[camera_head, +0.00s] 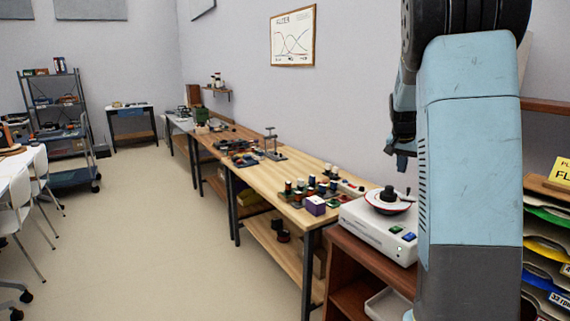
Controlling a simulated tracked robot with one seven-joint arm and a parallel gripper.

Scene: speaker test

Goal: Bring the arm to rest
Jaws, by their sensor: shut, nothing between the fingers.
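My arm stands folded upright at the right of the head view, with a large light-blue link in front. My gripper (401,163) shows beside the left edge of that link, dark and pointing down. It is shut and holds nothing. It hangs in the air, above and behind the white device in the picture, and appears to touch nothing. The rest of my wrist is partly hidden by the blue link.
A white device (377,236) with a round top and coloured buttons stands on a brown cabinet (345,250). Wooden workbenches (262,182) with small parts run along the wall. Coloured trays (546,214) are at right. The floor (150,240) is clear left of the benches.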

